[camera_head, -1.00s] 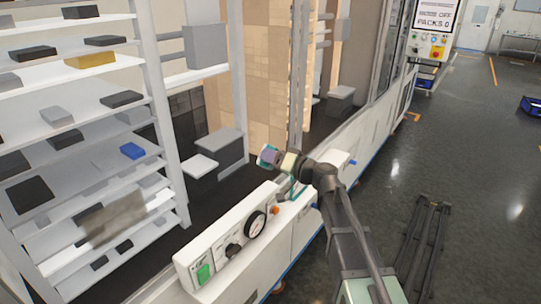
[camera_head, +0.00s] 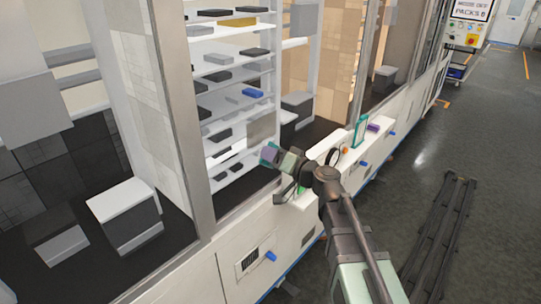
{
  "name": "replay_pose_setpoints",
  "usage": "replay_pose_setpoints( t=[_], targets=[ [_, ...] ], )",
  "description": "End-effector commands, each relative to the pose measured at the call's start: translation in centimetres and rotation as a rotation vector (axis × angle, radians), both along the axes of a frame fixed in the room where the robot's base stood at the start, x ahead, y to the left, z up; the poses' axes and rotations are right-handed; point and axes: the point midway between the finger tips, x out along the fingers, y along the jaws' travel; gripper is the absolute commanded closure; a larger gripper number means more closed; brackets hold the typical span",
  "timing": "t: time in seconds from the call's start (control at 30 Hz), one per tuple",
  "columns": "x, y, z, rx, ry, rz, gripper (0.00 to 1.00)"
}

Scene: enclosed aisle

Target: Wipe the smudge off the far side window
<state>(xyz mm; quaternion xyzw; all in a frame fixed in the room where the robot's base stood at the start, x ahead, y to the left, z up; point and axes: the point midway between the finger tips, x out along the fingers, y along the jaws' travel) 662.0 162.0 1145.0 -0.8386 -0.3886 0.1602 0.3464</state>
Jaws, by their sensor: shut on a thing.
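A blurry grey-brown smudge (camera_head: 262,130) shows on the window pane in front of the white shelves, at its lower right part. My gripper (camera_head: 270,155) is just below and close to the smudge, pointing toward the glass. I cannot tell whether the held thing touches the glass.
Grey window posts (camera_head: 185,120) stand left of the shelves. Dark rails (camera_head: 440,235) lie on the open floor at right.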

Motion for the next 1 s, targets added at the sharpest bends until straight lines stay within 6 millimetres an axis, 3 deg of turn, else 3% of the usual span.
replay_pose_setpoints(
  t=[0.27, 0.73, 1.0],
  targets=[
    [0.5, -0.1, 0.0, 0.0, 0.0, -0.021, 0.72],
    [3.9, 3.7, 0.0, 0.0, 0.0, -0.02, 0.72],
    [4.2, 4.3, 0.0, 0.0, 0.0, -0.021, 0.72]
  ],
)
